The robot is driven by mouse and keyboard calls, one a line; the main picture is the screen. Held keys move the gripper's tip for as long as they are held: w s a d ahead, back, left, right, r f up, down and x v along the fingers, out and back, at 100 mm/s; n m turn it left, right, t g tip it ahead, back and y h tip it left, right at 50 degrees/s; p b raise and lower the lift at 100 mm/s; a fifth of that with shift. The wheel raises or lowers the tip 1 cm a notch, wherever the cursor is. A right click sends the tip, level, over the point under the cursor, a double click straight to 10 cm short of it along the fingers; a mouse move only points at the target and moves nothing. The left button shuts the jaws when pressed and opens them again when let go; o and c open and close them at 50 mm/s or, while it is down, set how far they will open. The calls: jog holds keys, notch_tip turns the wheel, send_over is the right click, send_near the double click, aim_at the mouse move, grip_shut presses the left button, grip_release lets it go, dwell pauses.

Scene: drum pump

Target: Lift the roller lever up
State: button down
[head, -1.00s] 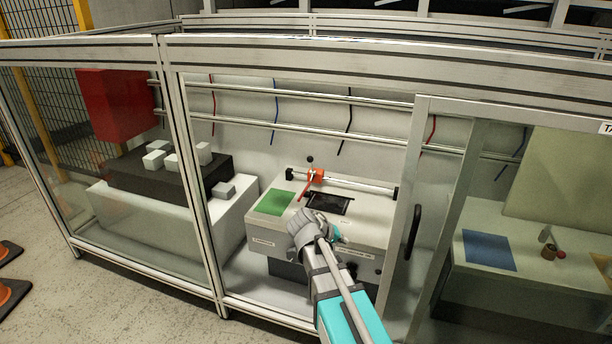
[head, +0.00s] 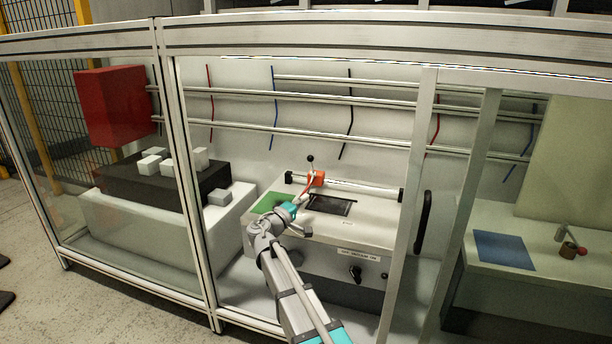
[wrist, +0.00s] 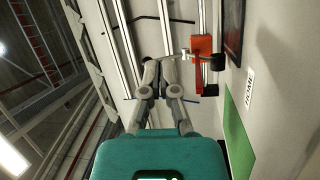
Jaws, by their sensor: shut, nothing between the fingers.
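The orange block (head: 318,178) sits on the rail at the back of the light machine top. A thin lever with a black ball knob (head: 310,159) stands up from it. A red arm reaches from the block toward the front left. My gripper (head: 303,194) is shut and empty, in front of the block and close to the red arm. Whether they touch is hidden. In the wrist view, the shut fingertips (wrist: 164,60) are left of the orange block (wrist: 203,46), and a grey rod and a dark round part show beside it.
A green patch (head: 271,202) and a dark recessed panel (head: 330,205) lie on the machine top. The enclosure's frame post (head: 407,220) and a black handle (head: 423,222) stand to the right. A blue patch (head: 503,250) is on the right-hand table.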

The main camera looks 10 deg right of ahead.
aim_at(309, 161)
jog(key=w+a+t, duration=0.1)
jog(key=a+n+t+b, duration=0.1)
jog(key=w+a+n, duration=0.1)
jog(key=a, duration=0.1)
jog(key=shift+w+a+r+t+b, duration=0.1)
jog(key=shift+w+r+t+b, duration=0.05)
jog(key=shift+w+t+b, duration=0.25)
jog(key=shift+w+a+r+n+t+y, duration=0.1)
jog(key=shift+w+a+n+t+y, duration=0.05)
jog(key=shift+a+n+t, duration=0.15)
jog(key=shift+w+a+r+n+t+y, duration=0.1)
jog(key=shift+a+n+y, duration=0.1)
jog(key=shift+a, duration=0.2)
jog(key=p+x, duration=0.4)
jog(key=x, duration=1)
jog(key=shift+r, duration=0.1)
jog(key=shift+s, duration=0.1)
